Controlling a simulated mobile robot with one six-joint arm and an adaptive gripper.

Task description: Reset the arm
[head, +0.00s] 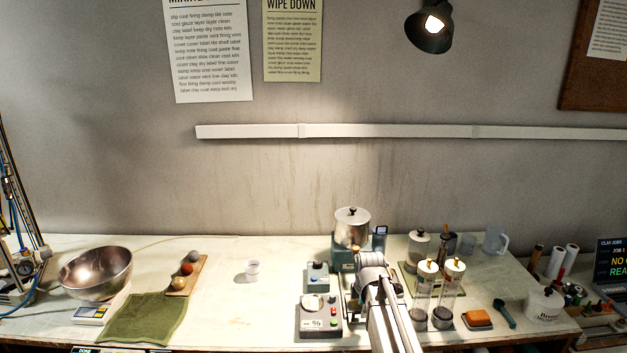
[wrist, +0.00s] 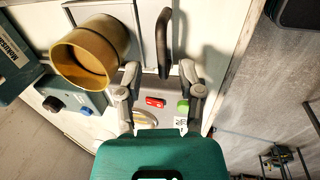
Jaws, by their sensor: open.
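My gripper (wrist: 159,76) is open in the wrist view, its two grey fingers apart with nothing between them. Beyond the fingertips are a dark upright handle (wrist: 163,40) and a pale panel with a red button (wrist: 155,103) and a green button (wrist: 183,106). I cannot tell whether the fingers touch anything. In the head view, my arm (head: 388,315) reaches from the bottom edge up over the bench, and its end is beside the control box (head: 320,318). The fingers are hidden there.
The bench between cup and control box is mostly clear.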

